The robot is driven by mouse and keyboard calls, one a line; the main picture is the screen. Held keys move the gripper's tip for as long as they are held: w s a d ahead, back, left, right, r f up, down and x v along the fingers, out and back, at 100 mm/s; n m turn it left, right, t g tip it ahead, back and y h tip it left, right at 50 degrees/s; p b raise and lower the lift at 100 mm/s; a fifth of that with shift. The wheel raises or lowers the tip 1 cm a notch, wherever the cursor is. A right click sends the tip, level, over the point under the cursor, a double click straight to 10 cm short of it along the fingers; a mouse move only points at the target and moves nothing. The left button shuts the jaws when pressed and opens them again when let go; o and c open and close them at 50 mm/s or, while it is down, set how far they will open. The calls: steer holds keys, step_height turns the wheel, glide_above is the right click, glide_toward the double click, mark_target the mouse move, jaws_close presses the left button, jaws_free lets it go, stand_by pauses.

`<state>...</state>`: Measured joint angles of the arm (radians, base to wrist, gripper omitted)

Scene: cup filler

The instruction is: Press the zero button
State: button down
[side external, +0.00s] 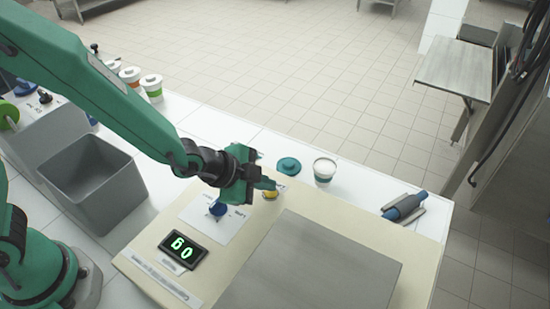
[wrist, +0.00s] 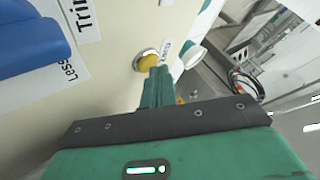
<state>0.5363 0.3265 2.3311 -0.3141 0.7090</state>
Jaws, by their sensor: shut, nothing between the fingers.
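The yellow round button (side external: 270,193) sits on the cream panel of the machine, just behind the grey metal plate. It also shows in the wrist view (wrist: 149,61), with a pale ring around it and a small label beside it. My gripper (side external: 267,184) is shut and empty, its fingertips right at the button. In the wrist view the closed fingertips (wrist: 159,72) overlap the button's lower edge. I cannot tell whether they touch it. A black display (side external: 183,250) on the panel shows green digits that look like 60.
A blue knob (side external: 218,208) sits on a white label left of the button. A grey plate (side external: 310,268) covers the panel front. A grey bin (side external: 94,180) is at left.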

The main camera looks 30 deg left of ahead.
mark_target(264, 193)
steer(key=shift+r, duration=0.7)
steer(key=shift+r, duration=0.1)
steer(key=shift+r, duration=2.45)
steer(key=s+a+r+n+y, duration=0.1)
steer(key=s+a+r+n, duration=0.25)
steer(key=a, duration=0.35)
steer(key=s+a+r+n+y, duration=0.2)
steer(key=a+r+n, duration=0.25)
steer(key=a, duration=0.35)
steer(key=s+a+r+n+g+y, duration=0.1)
steer(key=s+a+n, duration=0.5)
steer(key=s, duration=0.6)
steer(key=a+r+g, duration=0.1)
steer(key=a+r, duration=0.1)
steer(key=shift+a+y, duration=0.35)
steer(key=shift+y, duration=0.05)
